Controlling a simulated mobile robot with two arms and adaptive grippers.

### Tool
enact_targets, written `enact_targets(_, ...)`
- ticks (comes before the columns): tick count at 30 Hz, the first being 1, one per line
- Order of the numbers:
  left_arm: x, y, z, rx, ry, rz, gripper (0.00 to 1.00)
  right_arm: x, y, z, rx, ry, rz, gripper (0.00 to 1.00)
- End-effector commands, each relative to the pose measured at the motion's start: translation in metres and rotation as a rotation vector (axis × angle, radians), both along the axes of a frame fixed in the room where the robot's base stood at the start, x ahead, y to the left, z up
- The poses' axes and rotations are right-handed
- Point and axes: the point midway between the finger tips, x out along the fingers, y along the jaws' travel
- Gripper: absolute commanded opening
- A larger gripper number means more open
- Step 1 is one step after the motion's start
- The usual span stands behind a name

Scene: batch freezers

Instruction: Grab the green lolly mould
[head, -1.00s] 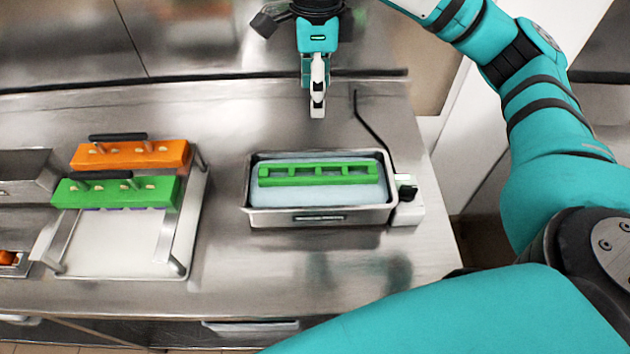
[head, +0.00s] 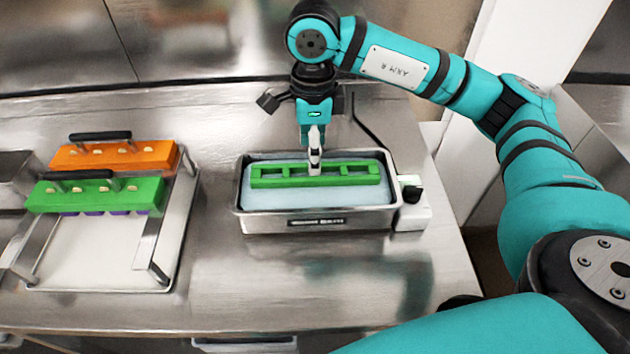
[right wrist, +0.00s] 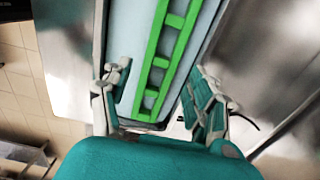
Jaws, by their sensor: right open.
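A green lolly mould (head: 95,195) with a black handle and sticks sits at the left on a metal rack, in front of an orange mould. A green slotted frame (head: 262,178) lies in the bath at the centre; it also shows between my fingers in the right wrist view (right wrist: 158,72). My right gripper (head: 315,168) is over the middle of this frame, well to the right of the green mould. It is open and empty, with its fingers apart in the right wrist view (right wrist: 160,88). I cannot tell whether the fingertips touch the frame. My left gripper is not in view.
The orange mould (head: 113,157) stands behind the green one on the rack, above a white tray (head: 90,255). The metal bath (head: 260,220) holds pale liquid, with a control box (head: 412,212) at its right. The counter between rack and bath is clear.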

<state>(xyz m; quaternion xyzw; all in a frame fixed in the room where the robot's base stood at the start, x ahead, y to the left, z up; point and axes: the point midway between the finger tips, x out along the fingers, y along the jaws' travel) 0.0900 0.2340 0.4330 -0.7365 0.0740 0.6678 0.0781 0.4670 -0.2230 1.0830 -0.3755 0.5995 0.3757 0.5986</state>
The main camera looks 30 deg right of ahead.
Motion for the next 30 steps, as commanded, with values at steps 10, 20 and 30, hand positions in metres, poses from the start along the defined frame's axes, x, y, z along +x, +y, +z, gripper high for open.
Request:
enact_targets(10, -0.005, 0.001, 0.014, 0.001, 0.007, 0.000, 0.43, 0.000, 0.000, -0.050, 0.000, 0.001, 0.001, 0.60)
enact_targets(20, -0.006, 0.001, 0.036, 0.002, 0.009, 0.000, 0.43, 0.001, -0.004, -0.087, 0.000, 0.004, -0.001, 0.60)
enact_targets(30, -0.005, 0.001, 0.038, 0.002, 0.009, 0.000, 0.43, 0.002, -0.004, -0.105, 0.001, 0.000, 0.001, 0.60)
